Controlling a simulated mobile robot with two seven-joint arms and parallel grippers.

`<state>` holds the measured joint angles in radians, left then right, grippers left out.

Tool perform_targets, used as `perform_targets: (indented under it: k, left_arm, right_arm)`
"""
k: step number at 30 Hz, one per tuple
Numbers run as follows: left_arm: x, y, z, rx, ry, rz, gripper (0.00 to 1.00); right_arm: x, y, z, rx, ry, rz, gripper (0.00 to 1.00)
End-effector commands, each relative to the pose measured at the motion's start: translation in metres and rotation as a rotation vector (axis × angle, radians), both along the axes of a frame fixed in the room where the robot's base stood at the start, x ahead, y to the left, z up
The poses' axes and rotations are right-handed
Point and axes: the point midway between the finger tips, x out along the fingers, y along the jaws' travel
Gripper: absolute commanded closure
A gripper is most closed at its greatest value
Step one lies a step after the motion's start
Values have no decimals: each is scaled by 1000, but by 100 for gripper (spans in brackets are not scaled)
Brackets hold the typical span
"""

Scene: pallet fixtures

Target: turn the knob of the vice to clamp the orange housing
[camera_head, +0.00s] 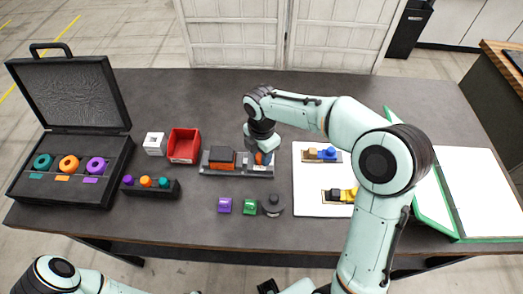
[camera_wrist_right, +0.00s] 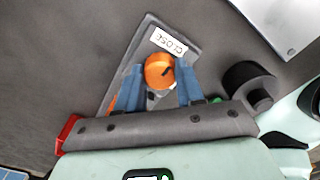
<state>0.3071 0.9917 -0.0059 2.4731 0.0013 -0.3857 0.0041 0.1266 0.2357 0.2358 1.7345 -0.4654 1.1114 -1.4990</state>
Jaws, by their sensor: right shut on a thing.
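The vice (camera_head: 237,172) is a long grey fixture lying on the dark table. The orange housing (camera_head: 221,167) sits at its left part beside a dark block. The orange knob (camera_wrist_right: 159,70) with a dark mark shows in the right wrist view, near a white label reading CLOSE (camera_wrist_right: 168,41). My right gripper (camera_head: 261,158) reaches down at the right end of the vice. Its blue fingers (camera_wrist_right: 160,66) stand on both sides of the knob and are shut on it. In the head view the fingers partly hide the knob. My left gripper is out of view.
A red bin (camera_head: 184,146) and a white box (camera_head: 155,143) stand left of the vice. Purple (camera_head: 224,205) and green (camera_head: 249,206) blocks and a dark round piece (camera_head: 273,205) lie in front. A white board (camera_head: 310,184) with parts lies right.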

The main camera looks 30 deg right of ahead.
Motion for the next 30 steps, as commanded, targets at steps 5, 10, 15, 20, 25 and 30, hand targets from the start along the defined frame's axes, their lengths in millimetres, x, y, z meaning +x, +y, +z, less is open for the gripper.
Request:
perform_targets:
  k: [5, 10, 15, 20, 25, 30]
  left_arm:
    - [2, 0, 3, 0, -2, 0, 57]
    - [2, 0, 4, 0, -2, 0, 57]
    - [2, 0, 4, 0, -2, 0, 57]
    - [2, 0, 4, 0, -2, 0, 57]
    - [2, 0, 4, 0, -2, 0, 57]
    - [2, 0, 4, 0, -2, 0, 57]
  right_arm:
    - [2, 0, 3, 0, -7, 39, 94]
    - [2, 0, 2, 0, -7, 53, 93]
    - [2, 0, 2, 0, -7, 54, 93]
    - [2, 0, 2, 0, -7, 54, 60]
    - [1, 0, 2, -1, -5, 53, 37]
    - [1, 0, 1, 0, -3, 52, 37]
